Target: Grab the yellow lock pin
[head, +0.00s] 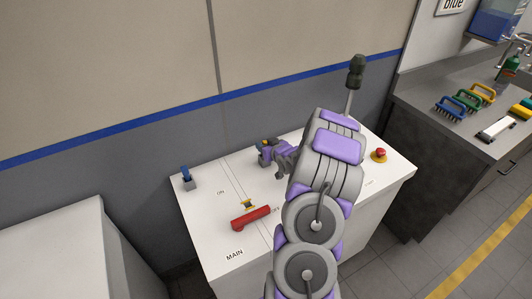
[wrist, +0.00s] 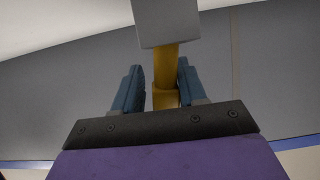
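The yellow lock pin (wrist: 166,75) shows in the wrist view as a yellow shaft at a grey block (wrist: 166,22). My gripper (wrist: 162,88) has its two blue-grey fingers on either side of the shaft, with a visible gap on the left, so it looks open around it. I cannot tell if the right finger touches. In the head view my gripper (head: 266,152) is over the back of the white cabinet top (head: 215,225), with a small yellow piece at its tip. The arm hides much of this area.
A red handle (head: 251,217) lies on the cabinet top by the ON/OFF marks. A blue pin in a grey block (head: 188,180) stands at the back left. A red emergency button (head: 380,154) is at the right. A counter (head: 440,120) with brushes stands further right.

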